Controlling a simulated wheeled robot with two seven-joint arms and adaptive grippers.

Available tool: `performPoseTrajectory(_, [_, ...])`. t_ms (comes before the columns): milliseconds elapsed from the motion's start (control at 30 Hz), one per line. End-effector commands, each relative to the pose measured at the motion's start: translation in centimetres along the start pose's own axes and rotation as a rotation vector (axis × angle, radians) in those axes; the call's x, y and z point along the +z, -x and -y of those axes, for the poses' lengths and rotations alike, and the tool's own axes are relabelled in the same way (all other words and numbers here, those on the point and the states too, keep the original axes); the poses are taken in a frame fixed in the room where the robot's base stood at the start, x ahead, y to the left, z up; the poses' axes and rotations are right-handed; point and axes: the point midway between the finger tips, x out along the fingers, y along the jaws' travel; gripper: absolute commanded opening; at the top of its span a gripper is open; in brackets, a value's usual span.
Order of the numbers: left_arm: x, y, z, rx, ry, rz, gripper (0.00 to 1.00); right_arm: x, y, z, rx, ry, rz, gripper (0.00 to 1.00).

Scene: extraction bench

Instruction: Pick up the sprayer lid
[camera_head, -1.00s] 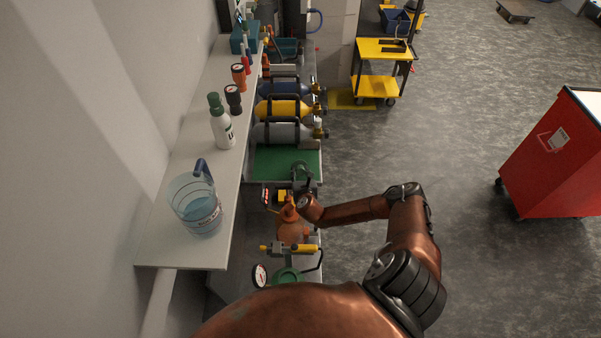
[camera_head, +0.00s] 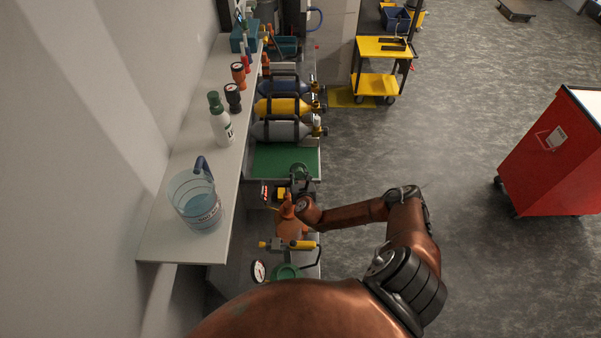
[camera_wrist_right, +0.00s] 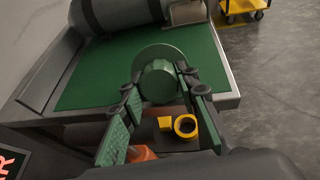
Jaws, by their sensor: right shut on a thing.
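The sprayer lid (camera_head: 299,170) is green and round with a wide rim. In the head view it is at the tip of my right gripper (camera_head: 302,186), over the near edge of the green mat. In the right wrist view the lid (camera_wrist_right: 158,82) sits between the fingertips of the right gripper (camera_wrist_right: 160,92), which is shut on it. The lid appears above the bench, though its exact height is hard to tell. An orange sprayer bottle (camera_head: 290,226) stands just nearer than the gripper, partly hidden by my arm. My left gripper is not in view.
Gas cylinders (camera_head: 283,108) lie beyond the green mat (camera_head: 270,161). A clear jug (camera_head: 194,204) and a white bottle (camera_head: 221,122) stand on the left shelf. A gauge (camera_head: 258,270) is near my body. The floor to the right is open up to the red cabinet (camera_head: 555,150).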

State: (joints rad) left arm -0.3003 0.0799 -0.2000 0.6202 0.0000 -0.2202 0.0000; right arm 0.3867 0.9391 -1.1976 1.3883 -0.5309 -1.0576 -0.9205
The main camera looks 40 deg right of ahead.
Motion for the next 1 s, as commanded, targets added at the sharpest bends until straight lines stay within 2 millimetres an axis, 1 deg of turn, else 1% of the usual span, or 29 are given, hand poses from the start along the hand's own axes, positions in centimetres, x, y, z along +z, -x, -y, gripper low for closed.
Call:
performPoseTrajectory(133, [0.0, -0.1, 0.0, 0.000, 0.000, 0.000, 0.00, -0.3, 0.1, 0.0, 0.001, 0.001, -0.004, 0.03])
performPoseTrajectory(167, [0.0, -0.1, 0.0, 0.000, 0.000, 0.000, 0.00, -0.3, 0.1, 0.0, 0.001, 0.001, -0.004, 0.29])
performPoseTrajectory(433, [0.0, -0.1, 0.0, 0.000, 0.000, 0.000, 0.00, -0.3, 0.1, 0.0, 0.002, 0.001, -0.005, 0.48])
performPoseTrajectory(467, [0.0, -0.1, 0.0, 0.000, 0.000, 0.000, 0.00, -0.3, 0.1, 0.0, 0.002, 0.001, -0.005, 0.49])
performPoseTrajectory(767, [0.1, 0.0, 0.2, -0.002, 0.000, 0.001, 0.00, -0.4, 0.2, -0.1, 0.003, 0.001, -0.005, 0.49])
performPoseTrajectory(867, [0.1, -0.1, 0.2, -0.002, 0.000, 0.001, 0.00, -0.5, 0.9, 0.0, 0.003, 0.001, -0.006, 0.49])
performPoseTrajectory(1000, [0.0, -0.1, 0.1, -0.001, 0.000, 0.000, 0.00, -0.6, 3.1, 0.0, 0.004, 0.001, -0.010, 0.49])
